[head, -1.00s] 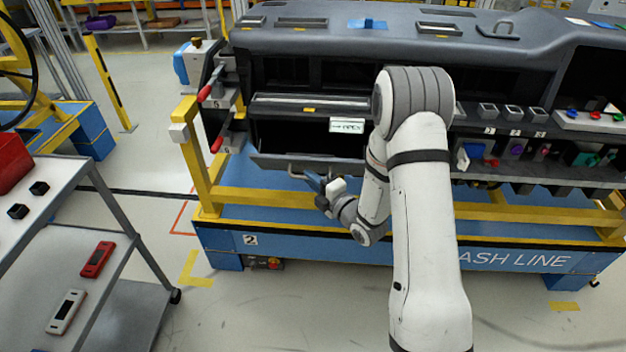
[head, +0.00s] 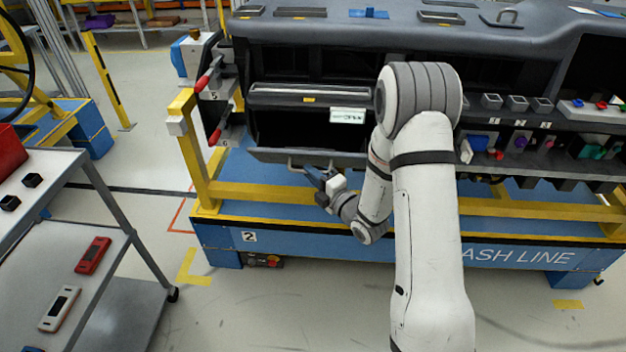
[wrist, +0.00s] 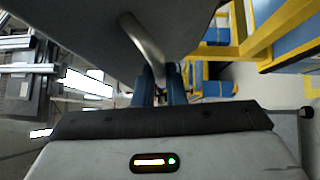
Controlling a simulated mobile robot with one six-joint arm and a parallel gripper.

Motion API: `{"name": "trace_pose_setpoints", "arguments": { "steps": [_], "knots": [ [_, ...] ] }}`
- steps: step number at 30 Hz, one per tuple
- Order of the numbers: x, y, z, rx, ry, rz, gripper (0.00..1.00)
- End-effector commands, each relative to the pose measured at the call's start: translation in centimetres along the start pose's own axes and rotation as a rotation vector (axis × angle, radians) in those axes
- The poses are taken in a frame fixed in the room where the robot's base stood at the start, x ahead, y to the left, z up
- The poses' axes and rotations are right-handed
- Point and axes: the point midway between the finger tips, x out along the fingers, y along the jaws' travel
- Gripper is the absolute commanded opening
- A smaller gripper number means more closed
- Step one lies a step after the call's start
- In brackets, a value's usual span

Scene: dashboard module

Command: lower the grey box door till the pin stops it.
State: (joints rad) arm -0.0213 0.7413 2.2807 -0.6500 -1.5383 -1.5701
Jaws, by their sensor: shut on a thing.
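The grey box door (head: 270,155) is a wide panel at the lower edge of the dark box opening under the dashboard, standing out from it. Its bar handle (head: 293,165) is on the front edge. My gripper (head: 318,178) is shut on this handle from the front and below. In the wrist view the door (wrist: 80,25) fills the top left, and its metal handle (wrist: 143,42) runs down between the blue fingers of my gripper (wrist: 160,80). I cannot make out the pin in either view.
A label reading OPEN (head: 347,115) hangs at the opening's upper right. Red-handled clamps (head: 208,80) are at the left. A yellow rail (head: 255,190) and blue base (head: 300,248) lie below the door. A grey cart (head: 100,220) stands left; floor between is clear.

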Motion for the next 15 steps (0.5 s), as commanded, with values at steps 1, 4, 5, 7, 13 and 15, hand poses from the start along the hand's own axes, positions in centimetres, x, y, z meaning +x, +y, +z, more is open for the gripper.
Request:
{"name": "trace_pose_setpoints", "arguments": {
  "steps": [1, 4, 5, 7, 13, 15],
  "knots": [
    [-0.14, -1.02, -0.17, -0.009, 0.0, 0.01, 0.0],
    [-0.23, -1.24, -0.27, -0.027, 0.0, 0.026, 0.0],
    [-0.24, -1.22, -0.29, -0.03, 0.0, 0.03, 0.0],
    [-0.27, -1.15, -0.32, -0.036, 0.0, 0.035, 0.0],
    [-0.34, -1.02, -0.4, -0.036, 0.001, 0.033, 0.0],
    [-0.36, -1.07, -0.42, -0.036, 0.001, 0.032, 0.0]
  ]
}}
